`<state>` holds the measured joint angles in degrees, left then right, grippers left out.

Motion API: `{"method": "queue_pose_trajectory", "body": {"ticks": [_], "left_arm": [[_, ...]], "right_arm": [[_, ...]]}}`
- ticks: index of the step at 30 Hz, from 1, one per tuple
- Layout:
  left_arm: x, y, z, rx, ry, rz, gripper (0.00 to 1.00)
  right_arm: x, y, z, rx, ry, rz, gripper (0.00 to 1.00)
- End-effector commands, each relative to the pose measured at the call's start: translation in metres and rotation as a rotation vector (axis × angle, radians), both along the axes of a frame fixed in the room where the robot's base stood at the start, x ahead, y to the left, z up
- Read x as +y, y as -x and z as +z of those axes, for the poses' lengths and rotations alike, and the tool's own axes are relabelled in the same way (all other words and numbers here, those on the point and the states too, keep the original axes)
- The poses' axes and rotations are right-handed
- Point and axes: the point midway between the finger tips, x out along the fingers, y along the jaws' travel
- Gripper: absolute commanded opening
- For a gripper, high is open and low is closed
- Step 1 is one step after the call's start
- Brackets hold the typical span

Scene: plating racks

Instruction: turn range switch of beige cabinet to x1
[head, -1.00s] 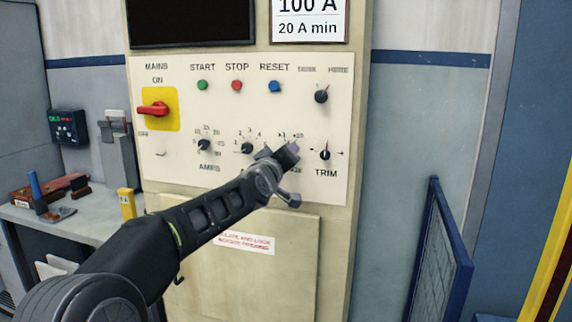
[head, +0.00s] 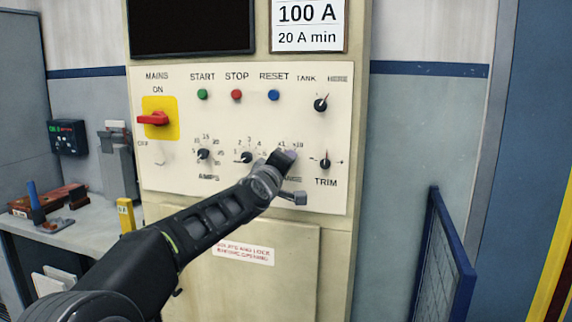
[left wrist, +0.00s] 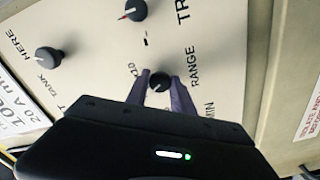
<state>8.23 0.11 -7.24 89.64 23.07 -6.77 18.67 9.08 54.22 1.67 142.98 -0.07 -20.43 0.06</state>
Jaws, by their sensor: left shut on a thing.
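The beige cabinet (head: 225,222) faces me with its control panel. Its range switch (left wrist: 159,81) is a small round black knob in the left wrist view, beside the RANGE lettering and the x10 mark. My left gripper (left wrist: 161,92) has a finger on each side of the knob and is shut on it. In the head view my left gripper (head: 284,158) covers the knob, below the x1 and x10 marks. Which mark the knob points to cannot be made out. My right gripper is not in view.
The trim knob (head: 325,163) is close to the right of my gripper, and another selector knob (head: 247,157) is close to the left. The red mains switch (head: 154,118) is farther left. A blue-framed panel (head: 445,255) stands at the right. A workbench (head: 80,232) is at the left.

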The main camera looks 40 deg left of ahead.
Motion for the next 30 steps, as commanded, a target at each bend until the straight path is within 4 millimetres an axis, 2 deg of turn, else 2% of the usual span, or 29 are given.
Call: {"method": "queue_pose_trajectory", "body": {"ticks": [1, 2, 9, 20, 23, 30], "left_arm": [[0.000, 0.000, -0.001, 0.001, 0.002, 0.000, 0.00], [0.000, 0.000, -0.001, 0.001, 0.002, 0.000, 0.31], [0.000, 0.000, 0.000, 0.000, 0.000, 0.000, 0.50], [-0.001, 0.005, 0.001, -0.002, -0.001, 0.001, 0.50], [-0.005, 0.015, 0.002, -0.002, -0.001, 0.001, 0.50], [-0.018, 0.052, 0.001, -0.002, 0.000, 0.001, 0.50]], "right_arm": [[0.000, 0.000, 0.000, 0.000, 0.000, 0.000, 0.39], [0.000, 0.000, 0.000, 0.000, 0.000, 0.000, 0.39], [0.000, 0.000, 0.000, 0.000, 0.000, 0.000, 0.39], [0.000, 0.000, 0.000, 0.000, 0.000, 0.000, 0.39], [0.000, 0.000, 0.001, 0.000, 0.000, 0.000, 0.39], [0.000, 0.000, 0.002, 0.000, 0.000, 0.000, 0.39]]}}
